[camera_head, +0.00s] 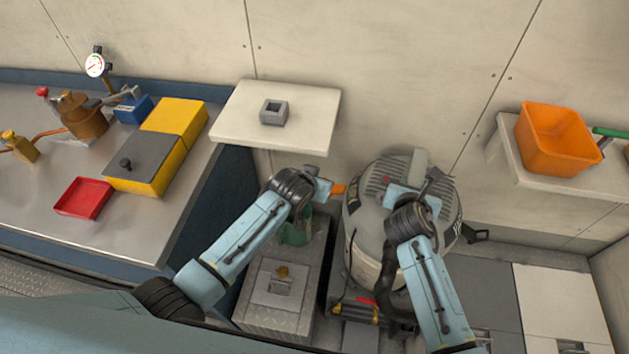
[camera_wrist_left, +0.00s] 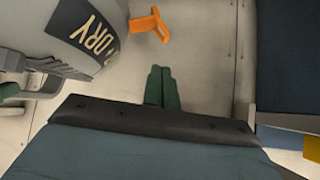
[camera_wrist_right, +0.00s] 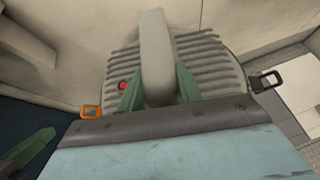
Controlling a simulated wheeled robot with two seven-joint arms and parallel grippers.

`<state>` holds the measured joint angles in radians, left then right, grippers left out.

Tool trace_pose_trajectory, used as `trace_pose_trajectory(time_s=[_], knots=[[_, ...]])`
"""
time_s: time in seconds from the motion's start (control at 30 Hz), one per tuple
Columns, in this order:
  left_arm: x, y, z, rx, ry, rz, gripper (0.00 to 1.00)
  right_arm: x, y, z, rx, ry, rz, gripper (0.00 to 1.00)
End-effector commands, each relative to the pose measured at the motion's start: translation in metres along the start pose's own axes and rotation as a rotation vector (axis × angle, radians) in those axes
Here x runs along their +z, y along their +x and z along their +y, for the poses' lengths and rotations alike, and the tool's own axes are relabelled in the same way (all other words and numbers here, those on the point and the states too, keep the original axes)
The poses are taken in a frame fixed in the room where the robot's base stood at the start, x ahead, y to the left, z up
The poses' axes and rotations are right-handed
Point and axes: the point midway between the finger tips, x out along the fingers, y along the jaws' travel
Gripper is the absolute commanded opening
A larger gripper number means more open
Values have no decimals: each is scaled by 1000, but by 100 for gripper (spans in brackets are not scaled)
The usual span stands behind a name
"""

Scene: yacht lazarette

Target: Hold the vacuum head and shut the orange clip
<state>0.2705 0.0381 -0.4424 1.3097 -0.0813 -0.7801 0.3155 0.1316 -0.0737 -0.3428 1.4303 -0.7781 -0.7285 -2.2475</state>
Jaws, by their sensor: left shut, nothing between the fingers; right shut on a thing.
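The vacuum head (camera_head: 380,183) is a grey ribbed cap on the wet/dry vacuum, with a thick handle (camera_wrist_right: 157,55) on top. My right gripper (camera_wrist_right: 158,85) is shut on this handle, one green finger on each side. The orange clip (camera_head: 339,189) sticks out from the vacuum's left side in the head view, and looks open. It also shows in the left wrist view (camera_wrist_left: 150,30) and beside the head in the right wrist view (camera_wrist_right: 91,112). My left gripper (camera_wrist_left: 161,85) is shut and empty, a short way from the clip and apart from it.
A black clip (camera_wrist_right: 266,82) sticks out on the vacuum's other side. A white shelf (camera_head: 235,112) with a grey block (camera_head: 273,112) is on the wall. A steel bench (camera_head: 150,220) with a yellow box and red tray is at left. An orange bin (camera_head: 553,150) stands on the right shelf.

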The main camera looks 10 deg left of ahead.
Motion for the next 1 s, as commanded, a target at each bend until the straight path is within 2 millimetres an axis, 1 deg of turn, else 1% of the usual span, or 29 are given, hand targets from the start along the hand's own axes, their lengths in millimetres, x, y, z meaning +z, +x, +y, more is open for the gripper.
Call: trace_pose_trajectory(time_s=[0.1,0.23,0.37,0.6,0.77,1.0], knots=[[0,-10,1,0,0,0,0,0,0,0,0,0,1,3],[0,-15,1,0,0,0,0,0,0,0,0,0,1,3],[0,-16,2,-5,6,0,0,0,0,0,0,0,1,3],[6,-13,7,-76,76,-2,0,0,0,0,0,0,1,3],[6,-6,6,-93,92,-2,0,0,0,0,0,0,1,3],[6,18,4,-91,92,-3,0,0,0,0,0,0,1,3]])
